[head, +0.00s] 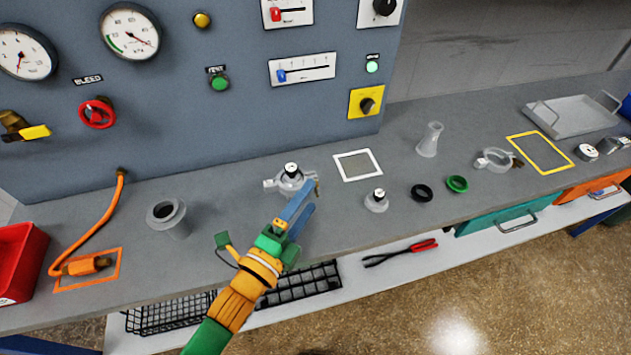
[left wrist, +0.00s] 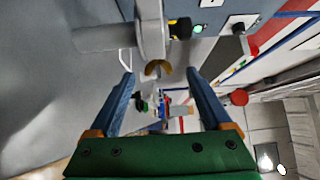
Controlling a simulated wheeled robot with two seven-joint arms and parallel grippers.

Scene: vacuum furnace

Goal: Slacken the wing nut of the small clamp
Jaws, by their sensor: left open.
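The small grey clamp (head: 272,183) sits around a pipe fitting with a black-capped top on the bench, left of the white-framed square. Its brass wing nut (head: 317,187) sticks out at the right side, partly hidden by my fingers. In the left wrist view the wing nut (left wrist: 158,68) shows between and just beyond the fingertips, below the grey clamp body (left wrist: 152,32). My left gripper (head: 310,195) is open with blue fingers, one on each side of the wing nut; I cannot tell whether they touch it. The left wrist view also shows the open fingers (left wrist: 160,72).
A grey flanged pipe (head: 166,213) stands to the left. A small fitting (head: 376,201), black ring (head: 421,192), green ring (head: 457,183) and larger clamp (head: 494,160) lie to the right. The blue-grey panel (head: 230,120) rises behind. The bench front edge is close beneath my arm.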

